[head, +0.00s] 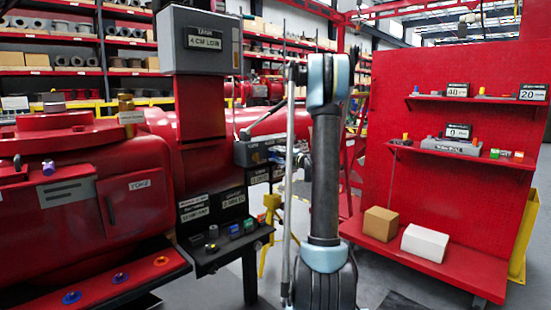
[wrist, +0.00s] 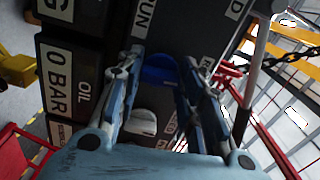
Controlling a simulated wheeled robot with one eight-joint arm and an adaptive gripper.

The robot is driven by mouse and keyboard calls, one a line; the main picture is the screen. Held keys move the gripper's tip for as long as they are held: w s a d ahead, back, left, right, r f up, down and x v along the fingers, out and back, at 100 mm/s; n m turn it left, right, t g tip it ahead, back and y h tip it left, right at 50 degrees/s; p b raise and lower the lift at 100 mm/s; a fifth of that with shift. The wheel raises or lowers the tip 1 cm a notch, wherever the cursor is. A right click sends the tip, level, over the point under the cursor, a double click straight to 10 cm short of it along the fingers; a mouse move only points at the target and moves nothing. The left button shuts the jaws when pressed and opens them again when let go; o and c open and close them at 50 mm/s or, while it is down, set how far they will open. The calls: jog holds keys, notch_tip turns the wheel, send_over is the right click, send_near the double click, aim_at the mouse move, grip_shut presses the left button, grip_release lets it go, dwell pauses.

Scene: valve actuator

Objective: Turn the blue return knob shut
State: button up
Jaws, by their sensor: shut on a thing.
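The blue knob (wrist: 158,72) sits on a dark labelled panel in the wrist view, between the two fingers of my gripper (wrist: 163,64). The fingers are closed around its sides. A white knob (wrist: 141,121) sits on the same panel, nearer my wrist and between the fingers. In the head view, my upright arm and a pale rod stand in front of the work spot, so the blue knob's grip cannot be made out there. How far the knob is turned is not clear.
Dark boxes labelled "0 BAR" (wrist: 57,82) and "OIL" stand left of the fingers in the wrist view. In the head view, a red machine (head: 55,190) and a black shelf with small knobs (head: 228,258) stand left. A red display rack (head: 470,90) stands right.

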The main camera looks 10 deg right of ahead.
jog(key=shift+d+m, duration=0.2)
jog(key=shift+m, duration=0.3)
jog(key=shift+f, duration=0.1)
jog(key=o, duration=1.1)
jog(key=shift+w, duration=0.1)
jog(key=shift+c, duration=0.2)
jog(key=shift+a, duration=0.1)
jog(key=v, duration=1.2)
